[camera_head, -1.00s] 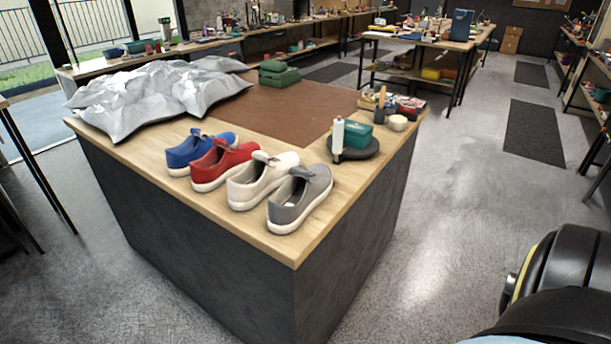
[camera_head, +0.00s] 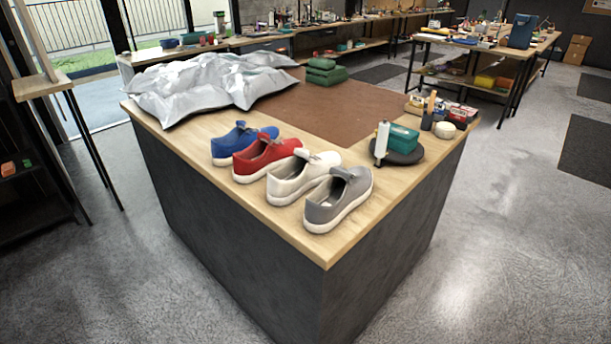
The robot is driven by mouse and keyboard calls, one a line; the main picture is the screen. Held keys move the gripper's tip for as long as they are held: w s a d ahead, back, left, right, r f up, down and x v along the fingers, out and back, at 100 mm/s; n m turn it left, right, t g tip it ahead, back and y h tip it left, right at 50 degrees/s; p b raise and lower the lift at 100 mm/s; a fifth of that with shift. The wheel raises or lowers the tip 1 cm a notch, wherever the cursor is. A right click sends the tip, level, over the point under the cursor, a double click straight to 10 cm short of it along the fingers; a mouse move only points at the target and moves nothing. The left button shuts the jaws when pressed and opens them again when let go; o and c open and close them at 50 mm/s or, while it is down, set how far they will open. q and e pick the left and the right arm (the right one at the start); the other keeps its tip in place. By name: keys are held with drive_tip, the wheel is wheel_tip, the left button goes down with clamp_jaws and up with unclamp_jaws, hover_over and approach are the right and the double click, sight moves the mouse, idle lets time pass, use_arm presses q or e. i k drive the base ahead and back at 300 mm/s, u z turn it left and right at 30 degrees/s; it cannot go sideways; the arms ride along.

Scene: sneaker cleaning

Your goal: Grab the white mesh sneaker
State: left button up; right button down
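The white sneaker (camera_head: 298,181) stands upright on the wooden counter top (camera_head: 300,228), near its front edge. It is between a red sneaker (camera_head: 262,160) on its left and a grey sneaker (camera_head: 341,203) on its right. The grey sneaker covers part of its right side. A blue sneaker (camera_head: 237,143) is at the left end of the row. Neither of my grippers shows in the head view.
Crumpled silver sheeting (camera_head: 205,84) covers the counter's back left. A brown mat (camera_head: 325,108) lies behind the shoes, with folded green cloths (camera_head: 325,72) on it. A white bottle (camera_head: 382,141) and a teal box (camera_head: 403,138) stand right. Open floor surrounds the counter.

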sight(304, 172)
drive_tip(key=z, duration=1.7)
drive_tip(key=i, duration=2.6)
drive_tip(key=u, duration=4.1)
